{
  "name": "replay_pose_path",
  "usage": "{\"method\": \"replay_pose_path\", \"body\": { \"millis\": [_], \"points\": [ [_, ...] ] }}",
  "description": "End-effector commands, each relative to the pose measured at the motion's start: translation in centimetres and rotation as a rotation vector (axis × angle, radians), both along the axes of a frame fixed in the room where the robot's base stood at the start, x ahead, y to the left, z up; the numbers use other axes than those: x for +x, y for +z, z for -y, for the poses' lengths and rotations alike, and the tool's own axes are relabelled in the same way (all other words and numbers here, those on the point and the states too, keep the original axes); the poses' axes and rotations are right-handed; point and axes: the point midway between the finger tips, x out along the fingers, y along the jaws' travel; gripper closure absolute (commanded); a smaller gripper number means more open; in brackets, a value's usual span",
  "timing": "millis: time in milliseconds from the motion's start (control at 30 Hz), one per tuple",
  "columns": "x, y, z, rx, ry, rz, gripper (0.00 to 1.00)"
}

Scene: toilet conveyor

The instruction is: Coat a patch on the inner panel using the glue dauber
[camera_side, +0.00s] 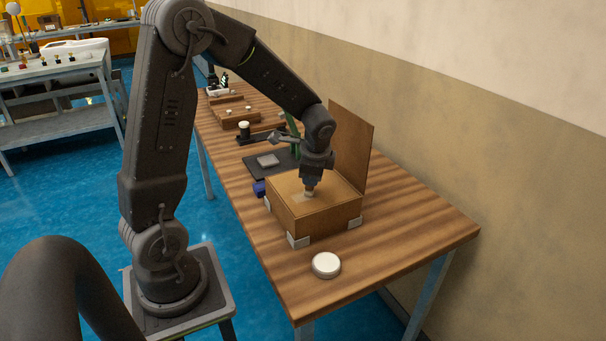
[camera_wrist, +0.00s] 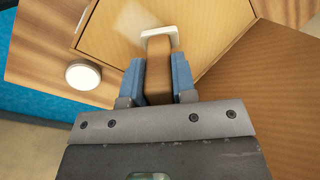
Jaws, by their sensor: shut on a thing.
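My gripper (camera_side: 310,184) is shut on the glue dauber (camera_wrist: 159,70), which has a brown block handle and a pale pad at its end. In the wrist view, the blue fingers (camera_wrist: 158,82) press on both sides of the handle. In the side view, the dauber points down into the open wooden box, at the inner panel (camera_side: 328,186). A pale patch shows on the panel around the dauber's pad. The pad looks at or very near the panel; I cannot tell whether it touches.
The box's lid (camera_side: 352,145) stands upright at its back right. A round white-topped item (camera_side: 326,265) sits on the table in front of the box. A black mat (camera_side: 262,172) with a grey block lies behind it. The table's front right is clear.

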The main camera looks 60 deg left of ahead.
Motion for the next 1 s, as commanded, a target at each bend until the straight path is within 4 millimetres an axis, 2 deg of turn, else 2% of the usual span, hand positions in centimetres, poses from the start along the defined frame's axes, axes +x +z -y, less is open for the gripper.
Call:
{"method": "replay_pose_path", "body": {
  "millis": [800,933,1000],
  "points": [
    [7.5,0.0,0.1,-0.001,-0.001,0.000,0.98],
    [7.3,0.0,-1.4,0.000,0.003,0.000,0.98],
    [6.6,0.0,-1.3,0.000,0.001,-0.001,0.98]
  ]
}}
